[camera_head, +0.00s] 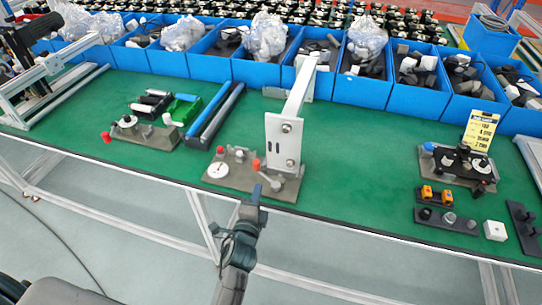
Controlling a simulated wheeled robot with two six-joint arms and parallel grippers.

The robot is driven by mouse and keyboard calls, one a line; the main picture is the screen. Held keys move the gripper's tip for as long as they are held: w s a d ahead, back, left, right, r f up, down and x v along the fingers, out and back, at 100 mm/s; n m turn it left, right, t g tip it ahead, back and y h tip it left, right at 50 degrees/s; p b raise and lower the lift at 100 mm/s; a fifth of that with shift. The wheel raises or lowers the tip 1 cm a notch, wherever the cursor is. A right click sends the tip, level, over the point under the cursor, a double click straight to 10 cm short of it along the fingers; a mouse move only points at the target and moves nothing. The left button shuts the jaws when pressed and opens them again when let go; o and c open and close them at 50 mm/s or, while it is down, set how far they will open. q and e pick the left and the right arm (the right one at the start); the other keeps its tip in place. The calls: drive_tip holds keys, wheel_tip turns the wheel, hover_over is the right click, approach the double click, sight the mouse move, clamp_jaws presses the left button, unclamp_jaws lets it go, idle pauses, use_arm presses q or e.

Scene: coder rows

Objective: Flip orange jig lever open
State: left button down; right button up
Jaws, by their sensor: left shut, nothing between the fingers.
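The jig (221,186) is a grey-brown plate near the front edge of the green bench, with a white disc, small red knobs and a tall white bracket. An orange-tipped lever (256,164) stands roughly upright on it, just left of the bracket. My left gripper (256,190) comes up from below at the jig's front edge, with its narrow dark fingers shut and empty. Its tip appears just below the lever; I cannot tell whether they touch. My right gripper is not in view.
The white bracket (283,141) rises beside the lever. A similar jig with a red knob (106,137) stands to the left. A dark jig (453,163) and small blocks lie at the right. Blue bins (255,73) line the back. The green bench (360,160) is clear right of the bracket.

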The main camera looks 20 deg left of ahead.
use_arm(q)
drive_tip(key=shift+s+a+r, duration=0.1)
drive_tip(key=shift+s, duration=0.1)
drive_tip(key=shift+w, duration=0.1)
drive_tip(key=w, duration=0.3)
drive_tip(key=w+b, duration=0.1)
drive_tip(key=w, duration=0.6)
drive_tip(key=shift+a, duration=0.35)
drive_tip(key=shift+b, duration=0.35)
